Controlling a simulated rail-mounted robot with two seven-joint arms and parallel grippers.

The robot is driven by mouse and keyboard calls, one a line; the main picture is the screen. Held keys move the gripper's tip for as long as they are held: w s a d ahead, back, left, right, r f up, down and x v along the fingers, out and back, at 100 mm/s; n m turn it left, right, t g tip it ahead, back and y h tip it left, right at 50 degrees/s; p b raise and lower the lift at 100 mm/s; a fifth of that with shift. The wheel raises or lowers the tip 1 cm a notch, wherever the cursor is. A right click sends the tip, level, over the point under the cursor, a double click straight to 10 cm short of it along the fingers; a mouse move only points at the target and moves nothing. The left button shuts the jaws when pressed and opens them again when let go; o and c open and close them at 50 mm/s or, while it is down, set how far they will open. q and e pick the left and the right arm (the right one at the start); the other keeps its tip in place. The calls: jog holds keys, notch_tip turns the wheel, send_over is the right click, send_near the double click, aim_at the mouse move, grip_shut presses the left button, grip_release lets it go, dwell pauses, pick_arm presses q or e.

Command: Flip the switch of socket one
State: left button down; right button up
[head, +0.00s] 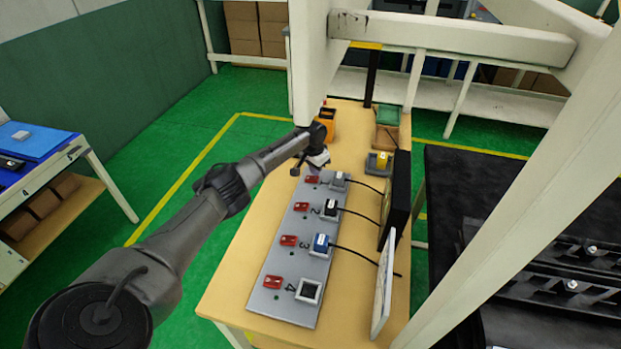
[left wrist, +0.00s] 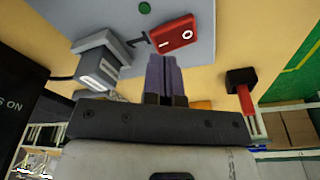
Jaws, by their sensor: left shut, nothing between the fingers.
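A grey panel (head: 262,310) lies on the wooden table with a column of red switches beside numbered sockets. The switch of socket one (head: 312,180) is at the panel's far end; in the left wrist view this red rocker (left wrist: 173,33) shows white marks. Which side is pressed in I cannot tell. A grey plug (left wrist: 103,66) sits in socket one (head: 338,181). My left gripper (head: 320,163) is shut and empty at the panel's far end. Its purple-grey fingertips (left wrist: 165,58) are close to the switch's edge; contact is unclear. My right gripper is not in view.
Socket two (head: 331,208) holds a black plug, socket three (head: 321,243) a blue one; socket four (head: 309,291) is empty. Cables run right to upright boards (head: 394,200). Bins (head: 381,162) stand behind.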

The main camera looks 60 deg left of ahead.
aim_at(316, 179)
pick_arm(q)
jog(key=shift+f, duration=0.6)
jog(key=shift+f+b, duration=0.6)
jog(key=shift+f, duration=0.15)
dwell(0.5)
notch_tip(316, 179, up, 3)
jog(key=p, duration=0.3)
jog(key=shift+f, duration=0.2)
notch_tip(316, 179, up, 5)
jog(key=p, duration=0.4)
jog(key=shift+f+p, duration=0.2)
jog(key=shift+p, duration=0.2)
jog(key=shift+f, duration=0.1)
